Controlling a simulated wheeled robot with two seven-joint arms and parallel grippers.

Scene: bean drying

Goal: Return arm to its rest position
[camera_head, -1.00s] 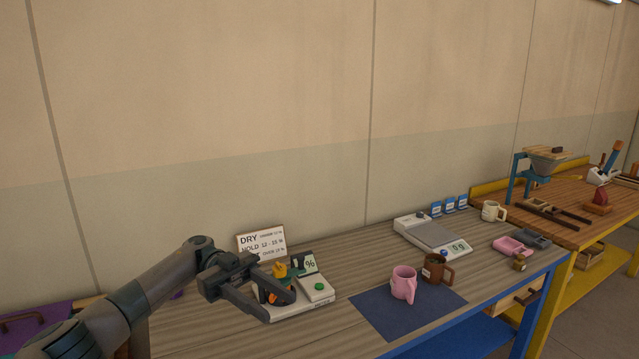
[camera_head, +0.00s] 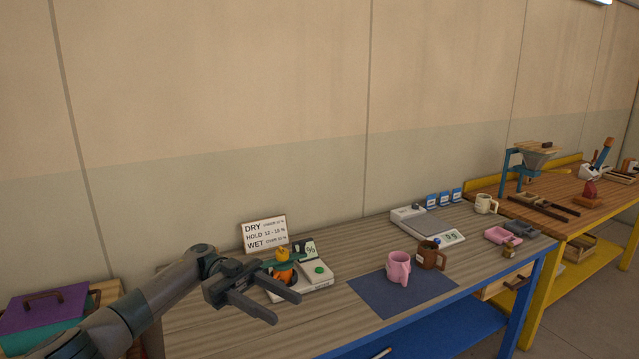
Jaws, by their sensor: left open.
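My left arm comes in from the lower left, and its gripper (camera_head: 287,308) is open and empty. It is above the wooden bench top (camera_head: 325,318), in front of the white moisture meter (camera_head: 317,281) with a green button. The gripper hides part of the meter's lower left. An orange and yellow part (camera_head: 283,274) shows on the meter. My right gripper does not show.
A sign (camera_head: 265,233) stands behind the meter. A pink mug (camera_head: 398,268) and a brown mug (camera_head: 431,255) stand on a dark blue mat (camera_head: 386,301). A scale (camera_head: 428,225) is behind them. A teal box with a purple lid (camera_head: 43,309) is at far left.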

